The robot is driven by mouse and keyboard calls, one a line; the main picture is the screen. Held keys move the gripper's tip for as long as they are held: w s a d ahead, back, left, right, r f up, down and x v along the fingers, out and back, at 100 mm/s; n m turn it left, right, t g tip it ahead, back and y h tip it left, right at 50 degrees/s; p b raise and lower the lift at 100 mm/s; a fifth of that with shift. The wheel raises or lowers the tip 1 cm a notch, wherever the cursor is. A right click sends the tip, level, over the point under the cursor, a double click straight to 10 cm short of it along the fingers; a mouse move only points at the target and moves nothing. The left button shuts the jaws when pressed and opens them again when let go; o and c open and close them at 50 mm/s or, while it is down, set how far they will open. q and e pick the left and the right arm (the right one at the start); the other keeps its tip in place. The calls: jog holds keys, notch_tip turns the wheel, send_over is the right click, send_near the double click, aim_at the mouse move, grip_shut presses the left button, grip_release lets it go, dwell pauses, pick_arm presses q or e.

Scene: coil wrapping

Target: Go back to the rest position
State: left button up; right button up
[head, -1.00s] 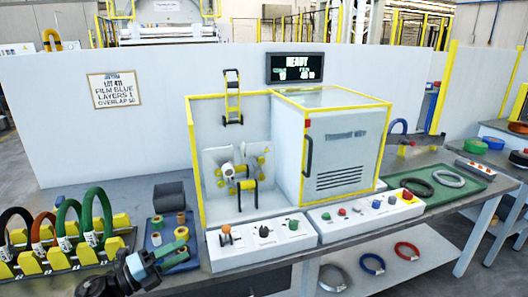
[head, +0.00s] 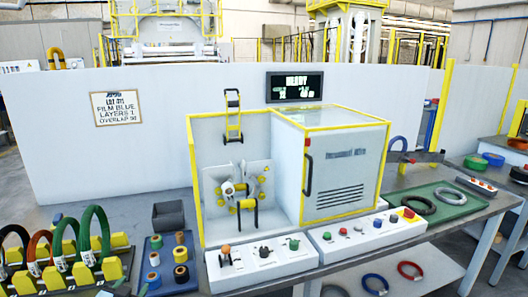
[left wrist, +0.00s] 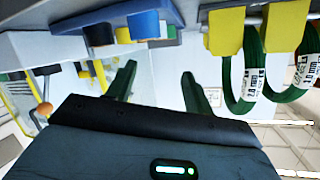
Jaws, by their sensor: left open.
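My left gripper (left wrist: 157,85) shows in the left wrist view with its two dark green fingers spread apart. Nothing is between them. In the head view only a small dark part of my left arm shows at the bottom edge, in front of the blue tray. Green coils (left wrist: 241,85) with white labels show at the right of the left wrist view, clear of the fingers.
A coil rack with yellow holders (head: 83,273) stands at the left. A blue tray (head: 167,256) holds several rolls. The wrapping machine (head: 340,165) stands in the middle, its display (head: 296,87) above. A green mat (head: 455,210) with coils lies right.

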pick_arm(q)
jog(key=s+d+f+g+h, duration=0.1)
jog(key=s+d+f, duration=0.2)
jog(key=s+f, duration=0.25)
jog(key=s+d+f+g, duration=0.1)
jog(key=s+d+f, duration=0.25)
jog(key=s, duration=0.25)
jog(key=s+d+f+g, duration=0.1)
jog(key=s+d+f, duration=0.1)
jog(key=s, duration=0.8)
jog(key=s+d+f+g+h, duration=0.1)
jog(key=s+d+f, duration=0.2)
jog(key=s, duration=0.8)
jog(key=s+d+f+n+g+h, duration=0.1)
jog(key=s+d, duration=0.4)
jog(key=s, duration=0.5)
jog(key=shift+s+f+g, duration=0.2)
jog(key=shift+f+g, duration=0.2)
jog(key=shift+f, duration=0.5)
